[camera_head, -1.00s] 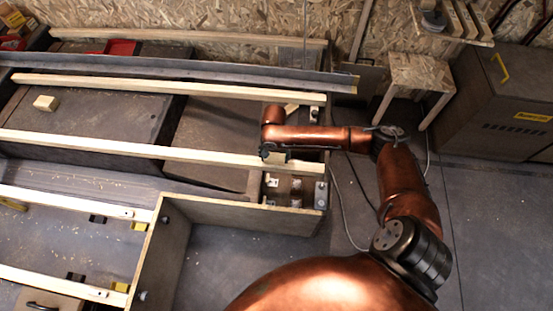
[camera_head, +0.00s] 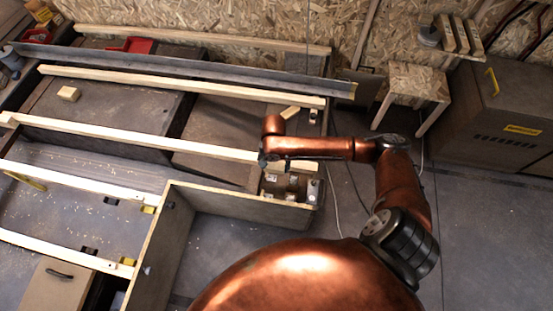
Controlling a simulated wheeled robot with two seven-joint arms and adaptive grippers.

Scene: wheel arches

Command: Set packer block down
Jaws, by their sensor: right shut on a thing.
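My right gripper (camera_head: 266,166) is a small dark shape at the end of the copper arm. It points down over the near wooden rail (camera_head: 222,152), by the back of a small open compartment (camera_head: 316,196) at the rail's right end. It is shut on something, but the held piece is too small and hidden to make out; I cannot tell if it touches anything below. Small pale pieces (camera_head: 291,188) sit in the compartment just in front of the gripper. A loose pale wood block (camera_head: 68,93) lies on the dark panel at the left. My left gripper is not in view.
A second wooden rail (camera_head: 180,86) and a grey metal bar (camera_head: 190,68) run behind the arm. A short wood offcut (camera_head: 290,112) lies behind the gripper. A wooden stool (camera_head: 418,82) and a dark cabinet (camera_head: 500,110) stand at the right. Floor there is mostly clear.

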